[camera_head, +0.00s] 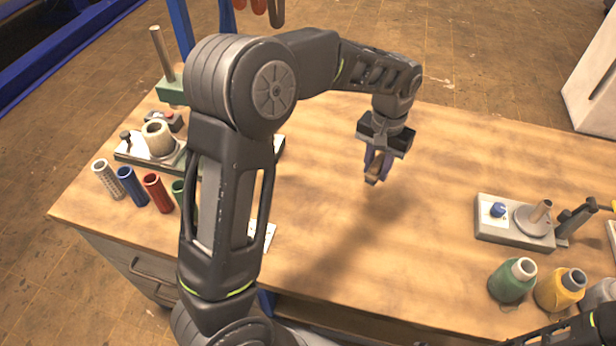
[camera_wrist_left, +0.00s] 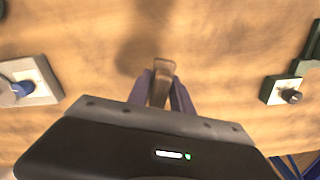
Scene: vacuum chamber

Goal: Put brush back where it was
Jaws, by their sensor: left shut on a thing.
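My left gripper (camera_head: 373,174) is above the middle of the wooden table. It is shut on a small brown piece that I take to be the brush (camera_head: 373,179). In the left wrist view, the brown piece (camera_wrist_left: 162,70) sticks out between the fingers of my left gripper (camera_wrist_left: 161,90). Most of the brush is hidden by the fingers, so I cannot tell its full shape. Only part of my right arm shows at the lower right; its gripper is out of view.
The table (camera_head: 320,260) is clear beneath the gripper. A device with a blue knob (camera_head: 497,210) stands at right, near a green bottle (camera_head: 512,281) and a yellow bottle (camera_head: 561,290). At left are a device with a pale cylinder (camera_head: 157,138) and several coloured tubes (camera_head: 157,192).

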